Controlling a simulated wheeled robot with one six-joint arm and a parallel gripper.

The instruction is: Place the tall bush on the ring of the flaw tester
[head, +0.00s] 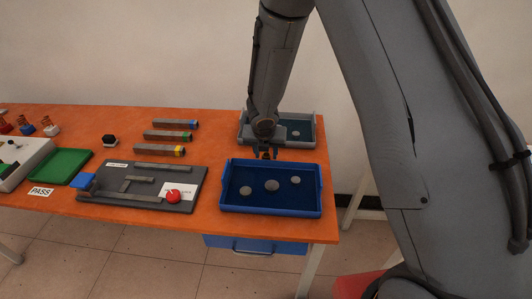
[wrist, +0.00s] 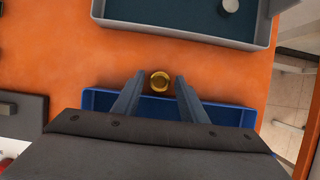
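A round gold-coloured bush (wrist: 159,81) shows end-on in the wrist view, over the orange strip between the two trays. My gripper (wrist: 160,77) has its two fingers apart, one on each side of the bush, with a small gap showing on both sides. How high the bush sits cannot be told. In the head view my gripper (head: 265,154) points down between the grey tray and the blue tray; the bush is not discernible there. I cannot tell for sure which device is the flaw tester, and no ring is clearly visible.
The blue tray (head: 224,202) holds three grey discs. The grey tray (head: 243,141) behind holds a small grey piece. A dark plate (head: 150,193) with a red button, three bars, a green tray (head: 66,165) and a pale device (head: 20,158) lie leftward on the orange bench.

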